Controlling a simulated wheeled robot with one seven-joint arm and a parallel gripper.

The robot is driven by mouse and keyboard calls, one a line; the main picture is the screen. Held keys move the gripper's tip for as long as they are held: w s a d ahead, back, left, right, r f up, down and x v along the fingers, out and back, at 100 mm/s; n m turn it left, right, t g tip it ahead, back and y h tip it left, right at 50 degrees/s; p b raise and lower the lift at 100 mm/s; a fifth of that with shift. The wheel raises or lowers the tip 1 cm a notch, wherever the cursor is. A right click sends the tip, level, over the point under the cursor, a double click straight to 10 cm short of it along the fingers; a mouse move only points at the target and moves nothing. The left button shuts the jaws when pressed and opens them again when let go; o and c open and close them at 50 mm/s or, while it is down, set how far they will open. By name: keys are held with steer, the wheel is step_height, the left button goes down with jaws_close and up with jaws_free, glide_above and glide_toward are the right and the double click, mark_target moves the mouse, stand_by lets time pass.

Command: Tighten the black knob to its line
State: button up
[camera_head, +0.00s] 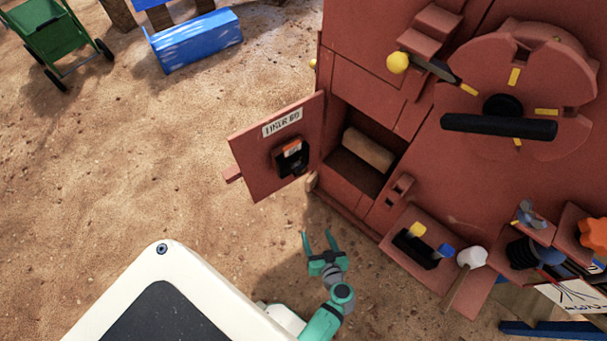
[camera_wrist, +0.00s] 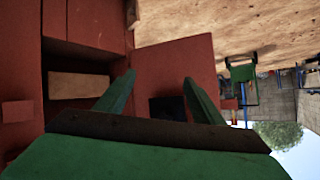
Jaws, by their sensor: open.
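A black bar-shaped knob with a round hub (camera_head: 499,126) sits on the round red plate (camera_head: 545,70) of the red machine, at the upper right of the head view. Its bar lies nearly level, and short yellow lines are spread around the hub. My gripper (camera_head: 317,241) is low in the middle of the head view, open and empty, well apart from the knob. In the wrist view, the spread green fingers (camera_wrist: 157,92) point toward the open red door (camera_wrist: 178,65), with a dark box on it between them. The knob does not show in the wrist view.
The open door (camera_head: 262,172) swings out left of a recess holding a tan block (camera_head: 368,149). A yellow-ball lever (camera_head: 397,63) is left of the round plate. A ledge with a black switch block (camera_head: 415,249) and a white-headed mallet (camera_head: 471,258) juts out below.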

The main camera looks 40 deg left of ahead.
steer(key=w+a+r+n+y, duration=0.3)
steer(key=w+a+r, duration=0.1)
steer(key=w, duration=0.2)
steer(key=n+g+y, duration=0.1)
steer(key=n+y, duration=0.2)
steer(key=y, duration=0.1)
glide_toward(302, 171)
steer(key=x, duration=0.8)
steer(key=shift+a, duration=0.2)
steer(key=c, duration=1)
steer(key=shift+c, duration=0.2)
